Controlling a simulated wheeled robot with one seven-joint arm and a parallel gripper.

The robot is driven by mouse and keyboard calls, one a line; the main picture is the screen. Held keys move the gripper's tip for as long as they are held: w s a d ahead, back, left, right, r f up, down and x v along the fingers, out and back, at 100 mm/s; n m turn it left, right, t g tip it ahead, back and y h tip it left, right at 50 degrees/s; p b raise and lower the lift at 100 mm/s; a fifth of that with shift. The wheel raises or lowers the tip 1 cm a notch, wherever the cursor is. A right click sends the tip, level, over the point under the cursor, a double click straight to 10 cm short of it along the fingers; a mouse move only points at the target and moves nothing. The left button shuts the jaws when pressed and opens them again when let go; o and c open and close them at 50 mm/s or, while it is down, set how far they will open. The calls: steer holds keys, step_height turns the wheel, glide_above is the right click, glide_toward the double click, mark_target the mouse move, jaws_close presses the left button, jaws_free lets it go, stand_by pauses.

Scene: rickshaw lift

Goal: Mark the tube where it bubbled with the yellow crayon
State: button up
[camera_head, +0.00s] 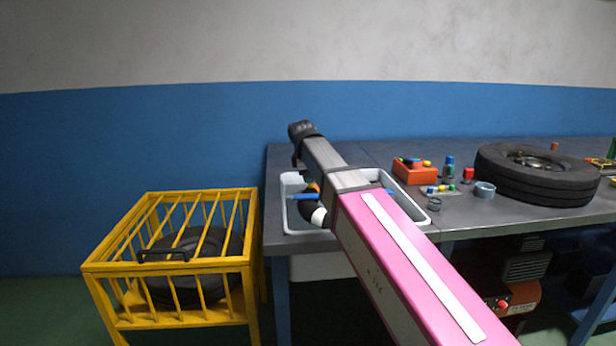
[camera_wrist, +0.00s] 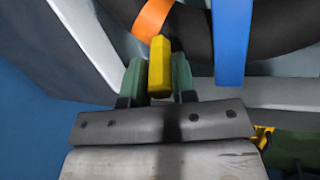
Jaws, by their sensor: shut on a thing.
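In the wrist view my gripper (camera_wrist: 159,82) is shut on the yellow crayon (camera_wrist: 158,68), which stands out past the green fingertips. The black tube (camera_wrist: 195,30) curves across the top of that view, with an orange band (camera_wrist: 152,17) around or against it. The crayon's far end overlaps the tube's edge just below the band; I cannot tell whether it touches. The tube lies at the white basin (camera_wrist: 85,30), whose rim also shows in the head view (camera_head: 284,205). In the head view my arm hides the gripper, the crayon and much of the basin.
A blue bar (camera_wrist: 231,45) crosses close right of the crayon. On the bench, right of the basin, stand an orange box (camera_head: 413,174), small coloured parts, a grey cup (camera_head: 484,190) and a big tyre (camera_head: 538,178). A yellow cage (camera_head: 170,266) holding a tyre stands left.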

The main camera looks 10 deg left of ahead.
steer(key=shift+s, duration=0.15)
steer(key=shift+s+a+r, duration=0.1)
steer(key=shift+s+a, duration=0.2)
steer(key=shift+s, duration=0.6)
steer(key=shift+w, duration=0.2)
steer(key=shift+w+d, duration=0.3)
steer(key=shift+w, duration=0.6)
steer(key=shift+s, duration=0.1)
steer(key=shift+s+a, duration=0.15)
steer(key=shift+s, duration=0.35)
steer(key=shift+s+a, duration=0.15)
steer(key=shift+s, duration=0.35)
steer(key=shift+w, duration=0.25)
steer(key=shift+w+d, duration=0.15)
steer(key=shift+w, duration=0.15)
stand_by(0.5)
